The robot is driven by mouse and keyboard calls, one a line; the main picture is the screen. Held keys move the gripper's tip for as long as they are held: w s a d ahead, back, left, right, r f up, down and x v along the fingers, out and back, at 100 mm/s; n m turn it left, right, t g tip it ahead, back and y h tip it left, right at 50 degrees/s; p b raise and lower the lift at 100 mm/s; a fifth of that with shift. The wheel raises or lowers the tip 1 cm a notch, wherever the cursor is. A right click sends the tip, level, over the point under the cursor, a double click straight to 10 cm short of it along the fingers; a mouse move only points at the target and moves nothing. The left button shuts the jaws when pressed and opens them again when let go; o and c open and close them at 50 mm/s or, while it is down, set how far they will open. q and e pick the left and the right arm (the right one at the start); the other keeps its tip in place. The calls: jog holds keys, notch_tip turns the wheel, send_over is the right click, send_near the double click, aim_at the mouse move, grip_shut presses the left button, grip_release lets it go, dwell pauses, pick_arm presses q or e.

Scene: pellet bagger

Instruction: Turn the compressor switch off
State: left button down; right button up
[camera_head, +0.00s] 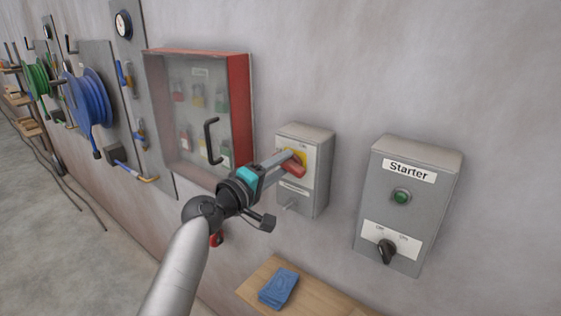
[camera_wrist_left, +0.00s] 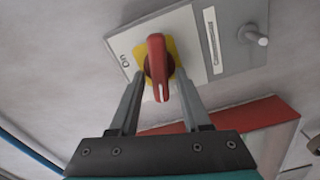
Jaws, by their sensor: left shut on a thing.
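A grey switch box (camera_head: 317,185) is fixed to the wall and carries a red rotary handle (camera_head: 294,169) on a yellow plate. Its small label is too small to read. In the wrist view the red handle (camera_wrist_left: 157,62) stands between the two fingers on the yellow plate (camera_wrist_left: 172,52), and "On" is printed on the panel (camera_wrist_left: 122,45) to its left. My left gripper (camera_head: 283,162) is shut on the red handle, reaching in from the left. Its fingers also show in the wrist view (camera_wrist_left: 159,85). They partly cover the plate in the head view. My right gripper is not in view.
A "Starter" box (camera_head: 444,190) with a green button and black knob hangs to the right. A red-framed lockout cabinet (camera_head: 240,105) with a black handle is to the left. Below is a wooden shelf (camera_head: 312,293) with a blue cloth (camera_head: 278,287). Hose reels (camera_head: 90,100) hang farther left.

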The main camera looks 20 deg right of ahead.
pick_arm(q)
jog(key=shift+f+n+p, duration=0.15)
jog(key=shift+n+p, duration=0.35)
jog(key=shift+n, duration=1)
jog(key=c, duration=0.7)
grip_release()
jog(key=shift+s+a, duration=0.25)
jog(key=shift+a, duration=0.1)
jog(key=b+v, duration=0.1)
jog(key=v, duration=1.3)
jog(key=shift+s+a, duration=0.1)
jog(key=shift+s, duration=0.05)
